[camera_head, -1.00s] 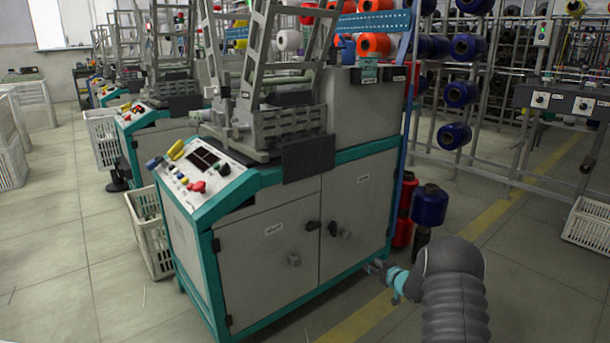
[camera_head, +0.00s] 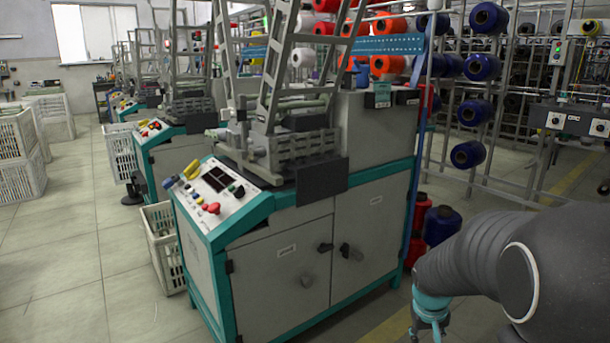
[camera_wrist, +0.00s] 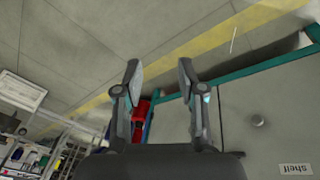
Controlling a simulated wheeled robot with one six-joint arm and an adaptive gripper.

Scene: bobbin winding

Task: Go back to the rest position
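My gripper shows in the wrist view (camera_wrist: 158,85) with its two fingers spread apart and nothing between them. In the head view my arm comes in from the right, and part of my gripper (camera_head: 428,335) shows at the bottom edge, in front of and to the right of the winding machine. The winding machine (camera_head: 290,262) is a grey cabinet with teal edges, two shut doors and a sloped control panel (camera_head: 208,190). The fingertips are cut off in the head view.
White crates stand left of the machine (camera_head: 160,240) and at the far left (camera_head: 20,175). Red (camera_head: 418,240) and dark blue spools (camera_head: 440,222) stand on the floor right of the machine, behind my arm. A spool rack (camera_head: 470,115) is behind.

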